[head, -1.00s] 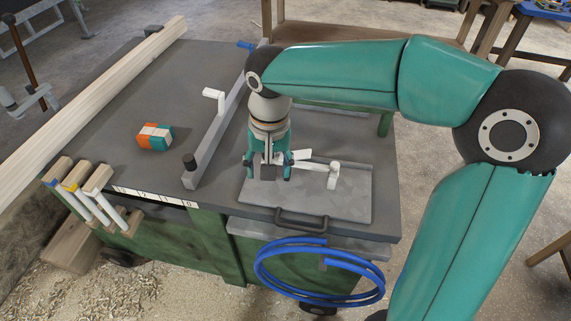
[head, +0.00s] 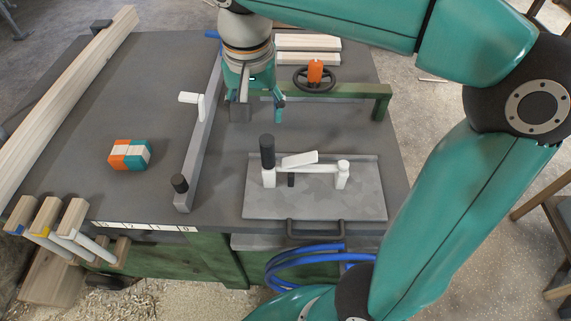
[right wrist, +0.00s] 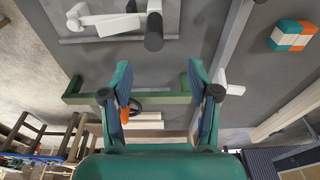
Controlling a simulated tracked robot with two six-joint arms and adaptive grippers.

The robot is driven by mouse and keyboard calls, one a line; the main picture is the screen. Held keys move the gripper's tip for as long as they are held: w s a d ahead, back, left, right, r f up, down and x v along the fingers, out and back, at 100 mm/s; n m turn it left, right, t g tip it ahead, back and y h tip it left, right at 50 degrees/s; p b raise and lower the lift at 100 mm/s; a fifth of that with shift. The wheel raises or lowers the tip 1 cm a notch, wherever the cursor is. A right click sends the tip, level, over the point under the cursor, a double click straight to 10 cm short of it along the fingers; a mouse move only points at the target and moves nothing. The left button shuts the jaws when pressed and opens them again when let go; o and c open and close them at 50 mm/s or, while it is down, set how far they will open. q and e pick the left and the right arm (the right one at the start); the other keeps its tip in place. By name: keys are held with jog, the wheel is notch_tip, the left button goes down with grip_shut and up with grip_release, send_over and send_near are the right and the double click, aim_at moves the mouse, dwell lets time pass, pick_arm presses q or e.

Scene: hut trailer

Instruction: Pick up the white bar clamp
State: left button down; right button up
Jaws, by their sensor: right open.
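The white bar clamp (head: 318,168) lies on a grey metal plate (head: 270,207) on the dark worktable. It has a white bar, a tilted white lever and an upright black handle (head: 267,152). It also shows at the top left of the right wrist view (right wrist: 112,24). My right gripper (head: 260,105) is behind and left of the clamp, apart from it, pointing down over the table. Its fingers are spread and empty, also in the right wrist view (right wrist: 160,75). My left gripper is not in view.
A grey fence (head: 203,135) with a white lever stands left of the plate. An orange, white and teal block (head: 130,154) lies further left. A green rail (head: 345,90) and a black handwheel with an orange knob (head: 315,72) are behind. Long planks (head: 70,95) lie along the left edge.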

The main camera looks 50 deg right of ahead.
aim_at(266, 144)
jog(key=f, duration=0.3)
jog(key=d+f, duration=0.1)
jog(key=f, duration=0.2)
jog(key=d+f+b, duration=0.1)
jog(key=f, duration=0.2)
jog(key=shift+w+f, duration=0.2)
jog(key=shift+f, duration=0.1)
jog(key=shift+w+d+f, duration=0.1)
jog(key=shift+d+f, duration=0.05)
jog(key=shift+f, duration=0.7)
jog(key=shift+w+d+f, duration=0.15)
jog(key=shift+d+f, duration=0.05)
jog(key=shift+f, duration=0.65)
jog(key=shift+w+d+f, duration=0.1)
jog(key=shift+d+f, duration=0.05)
jog(key=shift+f, duration=0.7)
jog(key=shift+c, duration=0.4)
grip_shut()
